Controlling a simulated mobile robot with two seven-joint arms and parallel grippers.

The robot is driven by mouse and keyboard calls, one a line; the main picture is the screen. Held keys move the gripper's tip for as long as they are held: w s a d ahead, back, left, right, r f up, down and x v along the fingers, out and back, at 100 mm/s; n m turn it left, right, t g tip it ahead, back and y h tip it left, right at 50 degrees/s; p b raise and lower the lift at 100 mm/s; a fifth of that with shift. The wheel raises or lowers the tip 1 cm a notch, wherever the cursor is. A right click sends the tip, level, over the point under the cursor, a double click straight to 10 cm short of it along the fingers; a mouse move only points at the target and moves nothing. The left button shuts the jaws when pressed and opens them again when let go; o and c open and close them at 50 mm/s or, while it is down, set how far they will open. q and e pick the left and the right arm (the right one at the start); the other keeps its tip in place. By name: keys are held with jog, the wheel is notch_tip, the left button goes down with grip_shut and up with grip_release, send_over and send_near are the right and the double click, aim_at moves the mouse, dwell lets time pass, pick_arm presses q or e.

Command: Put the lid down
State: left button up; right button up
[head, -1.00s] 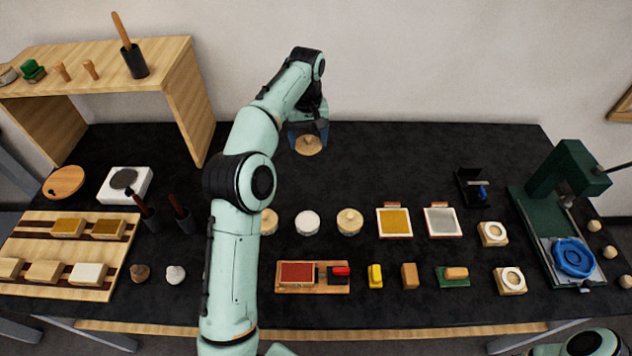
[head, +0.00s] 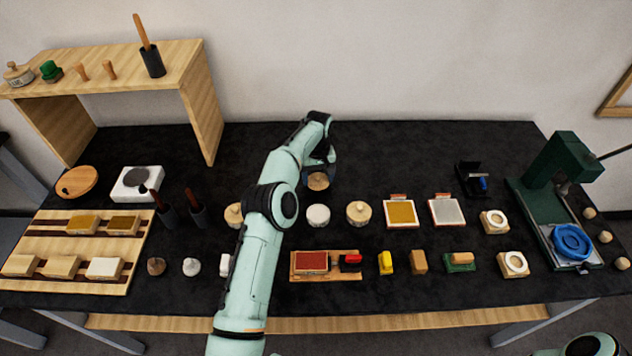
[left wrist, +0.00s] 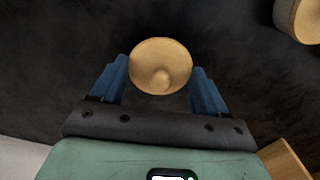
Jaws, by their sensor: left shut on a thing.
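The lid (head: 318,181) is a round, pale wooden disc with a knob. My left gripper (head: 319,170) is shut on it, behind the row of round pots. In the left wrist view the lid (left wrist: 160,65) sits between the blue fingertips (left wrist: 161,80), knob towards the camera. I cannot tell whether its underside touches the black table (head: 400,150) or hangs just above it. A white-topped round pot (head: 318,215) stands in front of it. My right gripper is out of view.
A wooden-lidded pot (head: 358,212) stands right of the white one; another (head: 234,215) is beside my left arm. Pads (head: 401,213) lie further right. A wooden shelf (head: 205,110) stands at the back left. The table behind the pots is largely clear.

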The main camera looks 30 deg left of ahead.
pick_arm(q)
jog(key=shift+f, duration=0.8)
jog(key=shift+s+a+f, duration=0.15)
jog(key=shift+f, duration=0.2)
jog(key=o, duration=1)
jog(key=shift+r, duration=0.1)
